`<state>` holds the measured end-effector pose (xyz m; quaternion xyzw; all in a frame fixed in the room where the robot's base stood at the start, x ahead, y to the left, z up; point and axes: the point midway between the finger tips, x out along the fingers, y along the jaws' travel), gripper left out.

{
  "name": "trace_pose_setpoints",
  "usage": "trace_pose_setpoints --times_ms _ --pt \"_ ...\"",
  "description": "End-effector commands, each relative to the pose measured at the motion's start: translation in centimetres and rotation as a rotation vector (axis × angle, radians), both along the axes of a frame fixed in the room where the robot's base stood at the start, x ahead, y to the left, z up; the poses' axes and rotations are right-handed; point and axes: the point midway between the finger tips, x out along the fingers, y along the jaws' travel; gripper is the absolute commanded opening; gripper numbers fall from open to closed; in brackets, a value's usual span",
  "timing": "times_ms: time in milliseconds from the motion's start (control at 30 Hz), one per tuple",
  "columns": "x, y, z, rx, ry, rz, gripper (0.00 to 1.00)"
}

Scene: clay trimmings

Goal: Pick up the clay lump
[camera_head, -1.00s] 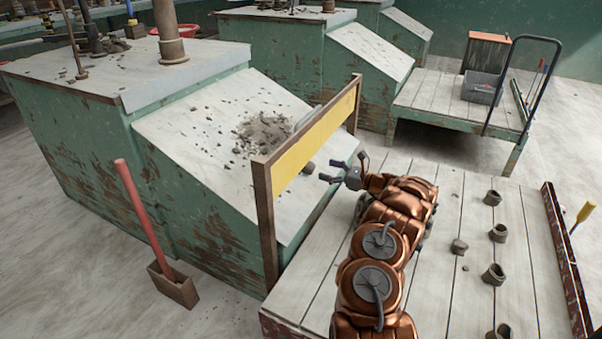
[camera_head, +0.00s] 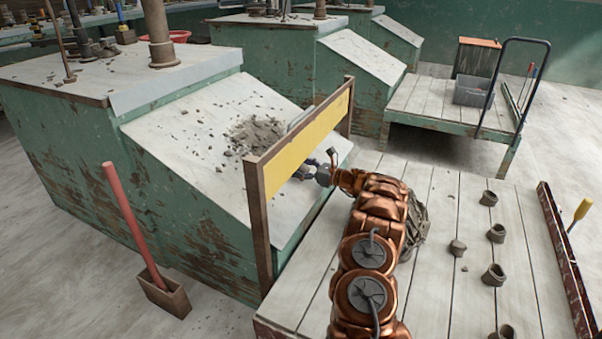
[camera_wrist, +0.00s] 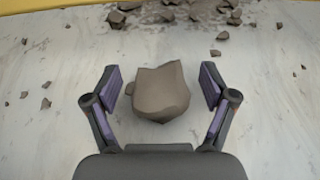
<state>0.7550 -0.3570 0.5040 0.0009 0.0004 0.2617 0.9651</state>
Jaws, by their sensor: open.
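The clay lump (camera_wrist: 160,92) is a grey-brown block with uneven edges, lying on the pale sloped surface. In the wrist view it sits between the two fingers of my gripper (camera_wrist: 160,80), with a visible gap on each side. The fingers are open and hold nothing. In the head view my gripper (camera_head: 306,169) is at the lower edge of the yellow board, over the slope. I cannot make out the lump there, as the gripper and board cover that spot.
A yellow board (camera_head: 300,145) on brown posts stands across the slope by my gripper. Clay crumbs (camera_head: 256,133) lie scattered beyond it. Several small clay pots (camera_head: 493,275) stand on the plank platform (camera_head: 440,215) to the right. A red-handled tool (camera_head: 134,220) leans at left.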

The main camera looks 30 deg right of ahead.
Motion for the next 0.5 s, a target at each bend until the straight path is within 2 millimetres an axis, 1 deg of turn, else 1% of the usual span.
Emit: trace_pose_setpoints --times_ms 100,500 --pt "-0.05 -0.08 0.06 0.0 0.0 -0.001 0.83" --pt "-0.07 -0.09 0.06 -0.001 -0.001 0.0 0.41"
